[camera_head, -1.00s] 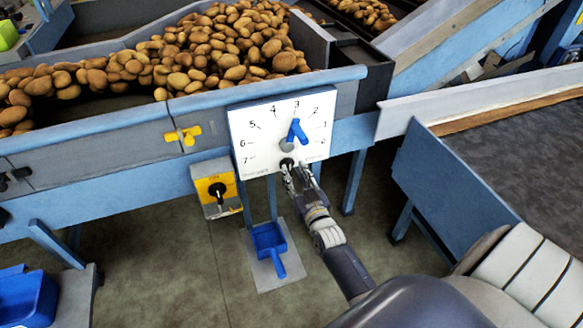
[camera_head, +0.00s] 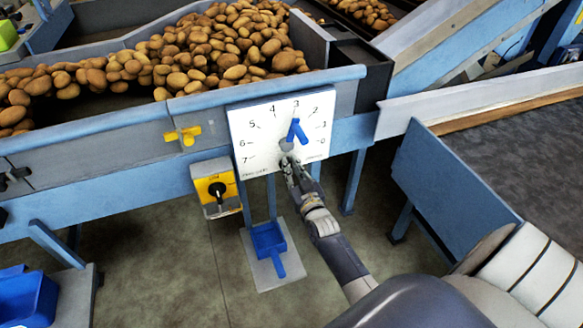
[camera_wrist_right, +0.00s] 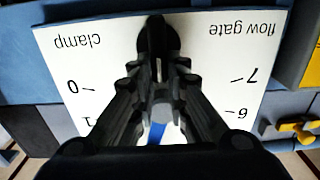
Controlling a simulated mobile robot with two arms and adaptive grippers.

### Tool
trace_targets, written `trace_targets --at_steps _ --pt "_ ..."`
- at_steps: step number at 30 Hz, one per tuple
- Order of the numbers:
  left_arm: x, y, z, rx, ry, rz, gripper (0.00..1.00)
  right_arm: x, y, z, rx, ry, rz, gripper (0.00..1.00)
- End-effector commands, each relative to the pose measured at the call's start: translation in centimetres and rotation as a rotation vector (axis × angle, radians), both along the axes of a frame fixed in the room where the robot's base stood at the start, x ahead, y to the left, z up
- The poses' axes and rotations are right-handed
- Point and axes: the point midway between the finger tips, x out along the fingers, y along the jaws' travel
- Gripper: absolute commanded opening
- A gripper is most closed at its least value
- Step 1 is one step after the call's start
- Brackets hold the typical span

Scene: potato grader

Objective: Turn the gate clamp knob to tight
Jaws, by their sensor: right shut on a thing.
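A white dial plate (camera_head: 250,130) numbered 0 to 7 is fixed to the grader's front. My right gripper (camera_head: 288,162) is at the plate's lower edge, shut on the black clamp knob. The knob (camera_wrist_right: 157,36) shows in the right wrist view between the fingertips (camera_wrist_right: 157,72), its outer end sticking out beyond them. The words "clamp" and "flow gate" appear upside down on either side. In the head view the gripper hides most of the knob. My left gripper is not in view.
A yellow T-handle (camera_head: 183,136) and a yellow switch box (camera_head: 214,188) sit left of the plate. Potatoes (camera_head: 220,50) lie in the bed above. A blue side panel (camera_head: 450,185) stands to the right.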

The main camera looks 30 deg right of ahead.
Motion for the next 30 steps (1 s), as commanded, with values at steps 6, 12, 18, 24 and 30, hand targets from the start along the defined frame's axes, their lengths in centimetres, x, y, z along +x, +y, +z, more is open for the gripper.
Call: trace_targets --at_steps 6,12,18,24,30 --pt "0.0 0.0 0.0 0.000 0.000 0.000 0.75 0.0 -0.1 0.0 0.042 -0.010 0.000 0.00" --pt "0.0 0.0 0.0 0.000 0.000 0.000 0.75 -0.1 -0.4 -0.1 0.155 -0.037 0.000 0.00" --pt "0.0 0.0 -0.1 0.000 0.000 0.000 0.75 -0.2 -0.8 -0.3 0.324 -0.077 0.000 0.00" --pt "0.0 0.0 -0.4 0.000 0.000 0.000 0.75 -0.4 -1.3 -0.6 0.511 -0.122 0.000 0.00" --pt "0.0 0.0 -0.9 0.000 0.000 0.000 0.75 -0.4 -1.6 -0.9 0.696 -0.165 0.000 0.00"
